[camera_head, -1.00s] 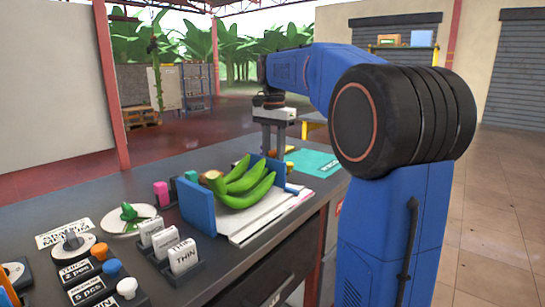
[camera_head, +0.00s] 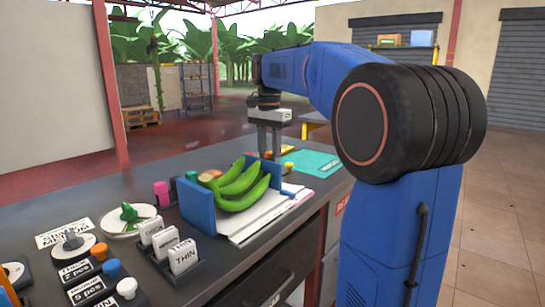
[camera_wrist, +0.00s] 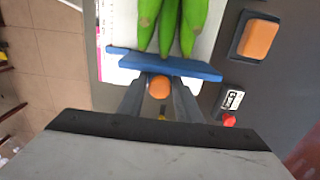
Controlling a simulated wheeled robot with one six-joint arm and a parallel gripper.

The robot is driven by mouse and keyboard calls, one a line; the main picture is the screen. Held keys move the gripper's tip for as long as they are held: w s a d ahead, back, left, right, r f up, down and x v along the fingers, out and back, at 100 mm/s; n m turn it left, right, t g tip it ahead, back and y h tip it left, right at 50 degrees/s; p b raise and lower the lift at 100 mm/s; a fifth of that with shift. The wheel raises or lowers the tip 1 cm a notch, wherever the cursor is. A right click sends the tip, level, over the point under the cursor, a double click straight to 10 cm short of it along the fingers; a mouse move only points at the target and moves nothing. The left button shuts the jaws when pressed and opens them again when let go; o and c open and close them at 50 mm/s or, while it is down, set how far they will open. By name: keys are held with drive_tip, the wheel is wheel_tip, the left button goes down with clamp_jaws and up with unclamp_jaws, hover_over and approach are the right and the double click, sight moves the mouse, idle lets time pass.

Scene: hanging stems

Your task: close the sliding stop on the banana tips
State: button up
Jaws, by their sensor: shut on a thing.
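Green bananas (camera_head: 240,188) lie between two blue upright plates on a white, paper-like bed. The sliding stop (camera_wrist: 165,64) is the blue plate at the banana tips, and part of it shows behind the fruit in the head view (camera_head: 275,176). In the wrist view the banana tips (camera_wrist: 166,48) reach the stop's edge; I cannot tell whether they touch. The fixed blue plate (camera_head: 197,208) stands at the stem end. My gripper (camera_wrist: 160,96) points down just outside the stop, its fingers shut on the orange knob (camera_wrist: 160,86).
An orange block (camera_wrist: 258,39) and a small labelled piece with a red knob (camera_wrist: 229,119) lie right of the stop in the wrist view. THIN blocks (camera_head: 184,257), a white plate (camera_head: 128,220) and knobbed dials (camera_head: 72,240) stand on the bench's left. A teal sheet (camera_head: 312,162) lies beyond.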

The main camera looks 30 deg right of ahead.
drive_tip(key=shift+s+a, duration=0.2)
drive_tip(key=shift+a, duration=0.45)
idle(0.4)
drive_tip(key=o, duration=0.8)
drive_tip(key=shift+r, duration=4)
